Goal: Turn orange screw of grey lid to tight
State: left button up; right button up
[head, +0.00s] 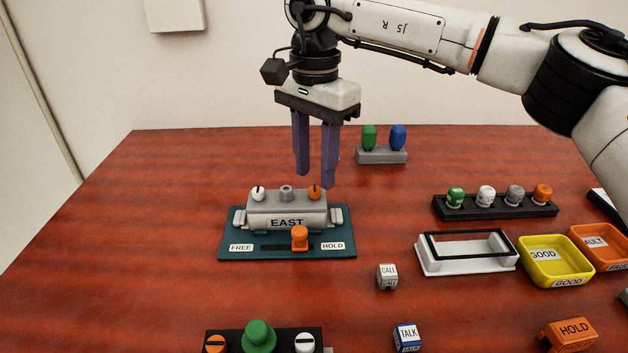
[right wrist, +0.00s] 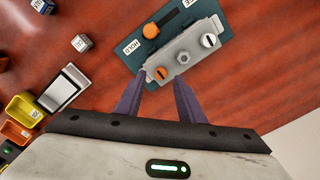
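The grey lid (head: 286,207) lies on the grey unit marked EAST, on a dark teal base plate (head: 230,252). The orange screw (head: 315,192) is at the lid's right end and also shows in the right wrist view (right wrist: 161,73); its slot is small there. A white screw (head: 258,193) is at the left end, with a grey knob (head: 287,193) between them. My right gripper (head: 315,178) points down just above the orange screw, open and empty. In the right wrist view its fingertips (right wrist: 160,78) are on either side of the screw, with no clear contact. My left gripper is out of view.
An orange slider (head: 299,238) stands on the plate between FREE and HOLD labels, nearer HOLD. A grey block with green and blue pegs (head: 381,155) stands behind. A white frame (head: 466,254) and yellow tray (head: 556,282) are right. The table left of the plate is clear.

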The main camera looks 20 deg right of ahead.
aim_at(315, 188)
jog(key=shift+f, duration=1.7)
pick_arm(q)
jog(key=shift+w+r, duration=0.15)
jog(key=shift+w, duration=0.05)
pick_arm(e)
jog(key=shift+w, duration=0.1)
grip_shut()
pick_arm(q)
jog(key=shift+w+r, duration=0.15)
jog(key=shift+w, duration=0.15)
